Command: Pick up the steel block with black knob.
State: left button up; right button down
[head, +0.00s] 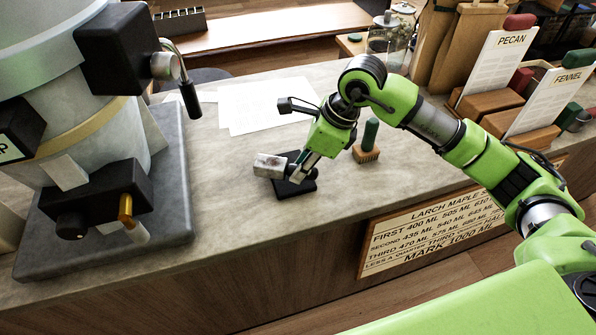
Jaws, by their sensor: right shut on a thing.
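The steel block with black knob (270,165) is a small grey metal piece over the grey counter (225,220), left of my right gripper. It lies sideways, with its metal end to the left. My right gripper (297,170) points down-left and is shut on it at its right end. The fingers hide most of the knob. A flat black pad (295,190) lies just below and behind it; I cannot tell whether the block touches the pad. My left gripper is not in view.
A small wooden brush with a green handle (369,137) stands right of the gripper. White papers (262,103) lie behind. A large metal machine (95,130) fills the left. Cards on wooden blocks (490,100) stand at the right. The counter's front middle is clear.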

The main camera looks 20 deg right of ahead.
jog(key=shift+w+r+b, duration=0.1)
jog(key=shift+r+b, duration=0.35)
jog(key=shift+r, duration=0.3)
jog(key=s+a+r+b, duration=0.3)
jog(key=s+a+r, duration=0.6)
jog(key=a+r, duration=0.1)
jog(key=shift+s+a, duration=0.2)
jog(key=shift+a, duration=0.1)
